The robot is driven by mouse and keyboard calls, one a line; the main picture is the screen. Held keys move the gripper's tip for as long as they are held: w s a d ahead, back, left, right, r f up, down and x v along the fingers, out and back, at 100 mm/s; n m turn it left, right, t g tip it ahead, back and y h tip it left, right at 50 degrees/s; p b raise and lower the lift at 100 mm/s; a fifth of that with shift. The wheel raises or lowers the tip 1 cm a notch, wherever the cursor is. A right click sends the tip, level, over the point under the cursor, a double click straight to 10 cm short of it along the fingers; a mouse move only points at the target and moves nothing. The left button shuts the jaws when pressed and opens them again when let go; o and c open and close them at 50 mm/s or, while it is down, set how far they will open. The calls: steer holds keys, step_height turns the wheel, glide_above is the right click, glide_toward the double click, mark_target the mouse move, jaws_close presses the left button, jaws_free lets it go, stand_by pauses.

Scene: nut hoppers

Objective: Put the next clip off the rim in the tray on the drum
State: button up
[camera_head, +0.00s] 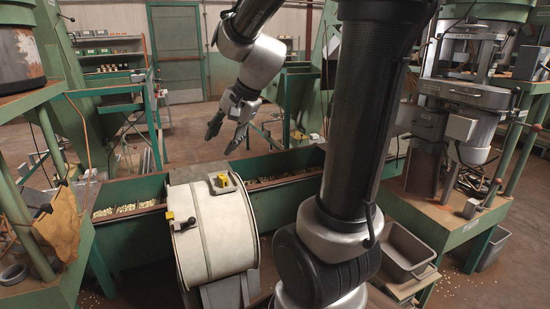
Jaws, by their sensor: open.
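A pale drum (222,236) lies on its side at the lower centre, with a rounded top and a rim facing left. A small yellow piece (223,182), perhaps the tray or a clip, sits on top of the drum; its contents are too small to tell. At the drum's left rim is a small yellow piece (170,214) with a dark metal piece (186,224) beside it, which looks like a clip. My gripper (220,142) hangs above and behind the drum, fingers pointing down, open and empty. It is apart from the drum and the pieces.
A green trough (125,225) with pale nuts runs behind the drum. My dark arm blocks the view right of centre. A grey bin (408,252) stands at the lower right, beside green machinery (465,130). A green-framed bench (30,220) is on the left.

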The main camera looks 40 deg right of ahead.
steer(key=s+d+n+g+h, duration=0.1)
steer(key=s+n+h, duration=0.1)
steer(key=s+n, duration=1)
steer(key=s, duration=0.7)
steer(key=shift+s+d+r+h, duration=0.2)
steer(key=shift+d+r+h, duration=0.05)
steer(key=shift+d+h, duration=0.15)
